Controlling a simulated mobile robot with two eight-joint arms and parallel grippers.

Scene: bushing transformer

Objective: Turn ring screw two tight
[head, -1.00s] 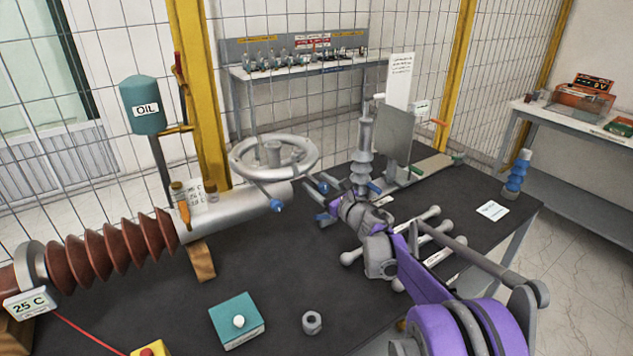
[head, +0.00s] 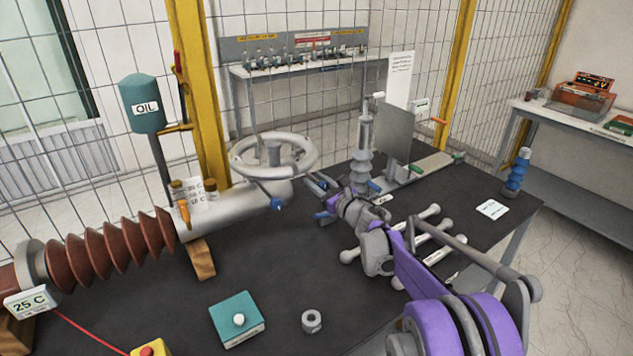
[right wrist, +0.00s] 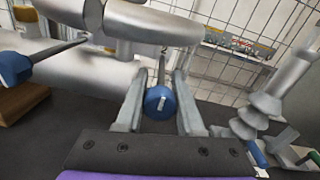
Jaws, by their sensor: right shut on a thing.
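The grey metal ring (head: 240,163) stands at the end of the silver tube (head: 225,212), with blue-headed screws around it. One blue screw head (head: 277,205) shows at its lower front, clear of my gripper; a blue head also shows at the left of the right wrist view (right wrist: 15,68). My right gripper (head: 318,186) is at the right side of the ring. In the right wrist view its two fingers (right wrist: 160,88) are shut on a blue screw head (right wrist: 160,103), whose shank runs up toward the ring. The thread is hidden. My left gripper is out of view.
A grey ribbed insulator (head: 361,160) stands close behind my right gripper. Grey bar-shaped parts (head: 425,235) lie under my right arm. The dark table between is clear.

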